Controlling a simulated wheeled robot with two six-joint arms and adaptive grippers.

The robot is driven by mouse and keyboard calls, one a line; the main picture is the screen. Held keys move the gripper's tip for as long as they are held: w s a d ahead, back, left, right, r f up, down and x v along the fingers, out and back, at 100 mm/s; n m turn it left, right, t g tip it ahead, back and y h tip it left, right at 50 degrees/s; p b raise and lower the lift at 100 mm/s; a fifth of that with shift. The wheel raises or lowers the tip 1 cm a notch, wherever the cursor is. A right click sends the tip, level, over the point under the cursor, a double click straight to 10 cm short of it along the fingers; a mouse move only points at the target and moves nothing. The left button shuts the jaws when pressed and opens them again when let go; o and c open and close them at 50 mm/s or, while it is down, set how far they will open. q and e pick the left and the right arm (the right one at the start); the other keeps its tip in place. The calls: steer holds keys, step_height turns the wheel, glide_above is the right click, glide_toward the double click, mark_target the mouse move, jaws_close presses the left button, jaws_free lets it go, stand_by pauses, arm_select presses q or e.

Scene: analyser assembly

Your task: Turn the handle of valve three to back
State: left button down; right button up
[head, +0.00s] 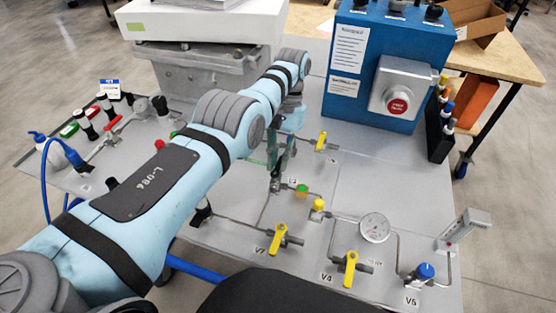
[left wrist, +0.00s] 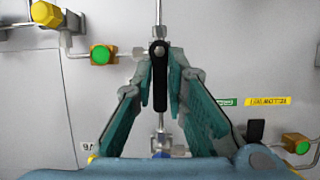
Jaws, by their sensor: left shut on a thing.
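My left gripper (head: 277,172) reaches down onto the panel from the left in the head view. In the left wrist view the teal fingers of the left gripper (left wrist: 161,78) are shut on a black valve handle (left wrist: 160,88), one finger on each side. The handle's pivot is at its upper end and the lever extends toward the bottom of that picture, in line with the vertical pipe. In the head view the gripper mostly hides this handle, and the label beside it is too small to read surely. My right gripper is not in view.
Yellow-handled valves (head: 278,238) (head: 350,268), another yellow handle (head: 321,141), a round gauge (head: 375,227) and a blue knob (head: 425,271) stand nearby. A blue box with a red button (head: 397,105) stands at the back.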

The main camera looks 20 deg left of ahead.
arm_select(q)
steer(key=c, duration=1.6)
jaws_free()
